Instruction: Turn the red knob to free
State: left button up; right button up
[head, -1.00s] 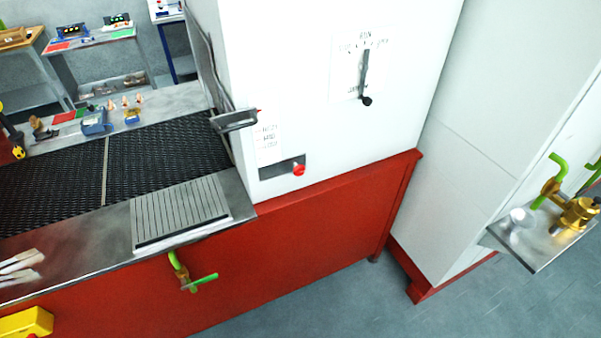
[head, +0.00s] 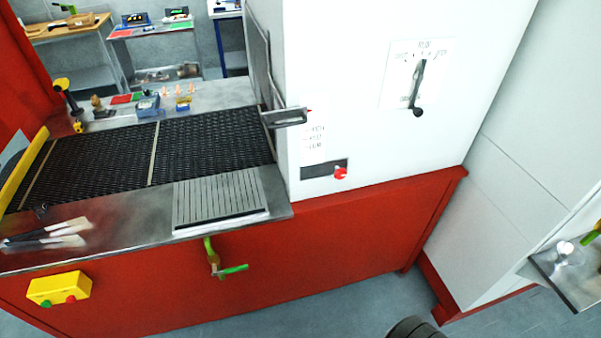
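The red knob (head: 340,173) sits at the right end of a dark slot plate on the lower front of the white cabinet (head: 380,135), just above the red base. Small printed lines on a label (head: 313,145) stand above it, too small to read. Neither of my grippers shows clearly. A dark rounded part at the bottom edge, right of the middle, may be part of my own arm, but no fingers can be made out.
A black-handled lever (head: 417,90) on a marked plate is higher on the cabinet. A grey handle (head: 285,118) juts from its left edge. A green-handled valve (head: 219,262) projects from the red front. A metal shelf (head: 570,275) stands at right. Floor between is clear.

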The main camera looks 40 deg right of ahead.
aim_at(339, 174)
jog(key=u, duration=0.05)
jog(key=k, duration=0.55)
jog(key=z, duration=1)
jog(key=i, duration=0.5)
jog(key=u, duration=0.05)
